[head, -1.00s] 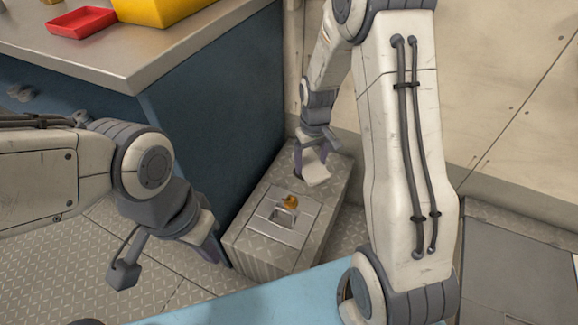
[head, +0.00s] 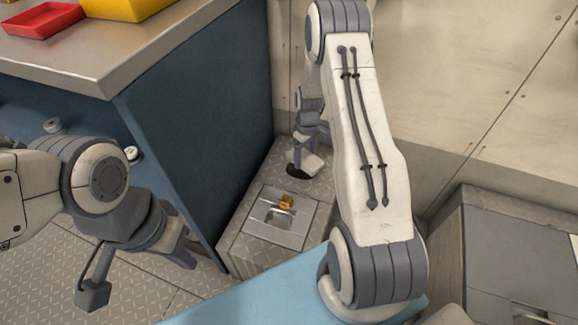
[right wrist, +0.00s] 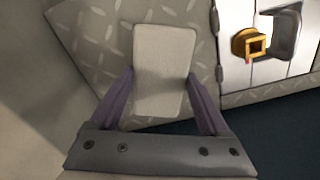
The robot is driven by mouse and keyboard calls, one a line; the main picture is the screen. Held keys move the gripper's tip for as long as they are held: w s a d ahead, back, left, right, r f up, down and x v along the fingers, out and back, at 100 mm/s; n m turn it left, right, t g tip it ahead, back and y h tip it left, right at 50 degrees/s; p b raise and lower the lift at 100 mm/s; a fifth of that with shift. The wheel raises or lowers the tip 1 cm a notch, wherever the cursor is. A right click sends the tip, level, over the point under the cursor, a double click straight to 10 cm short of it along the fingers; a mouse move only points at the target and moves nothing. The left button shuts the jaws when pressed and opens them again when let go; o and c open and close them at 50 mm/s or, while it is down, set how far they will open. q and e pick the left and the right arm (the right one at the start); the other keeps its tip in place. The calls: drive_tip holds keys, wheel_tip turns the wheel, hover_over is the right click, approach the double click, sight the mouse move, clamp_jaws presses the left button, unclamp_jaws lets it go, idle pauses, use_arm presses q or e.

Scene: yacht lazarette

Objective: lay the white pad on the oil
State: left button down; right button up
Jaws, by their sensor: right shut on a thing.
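The white pad (head: 313,164) is held in my right gripper (head: 307,155), just above the treadplate top of a low locker. In the right wrist view the pad (right wrist: 160,72) sits flat between the two fingers of that gripper (right wrist: 160,92). The dark oil patch (head: 296,171) shows on the locker top beside and partly behind the pad in the head view. I cannot see the oil in the right wrist view. My left gripper (head: 186,252) hangs low at the left, empty, away from the pad; its finger gap is unclear.
The locker (head: 254,248) has a hatch panel (head: 262,231) with a recessed latch and a small brass fitting (head: 286,201). A blue cabinet (head: 195,120) stands close on the left. Its counter holds a red tray (head: 43,20) and a yellow bin (head: 125,8). A grey box (head: 520,250) stands right.

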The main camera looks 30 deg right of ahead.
sight(300, 171)
drive_tip(key=shift+w+a+f, duration=0.35)
drive_tip(key=shift+f, duration=0.05)
drive_tip(key=f+b, duration=0.4)
drive_tip(key=shift+w+a, duration=0.15)
drive_tip(key=shift+a, duration=0.05)
drive_tip(key=shift+r, duration=0.1)
drive_tip(key=o, duration=1.2)
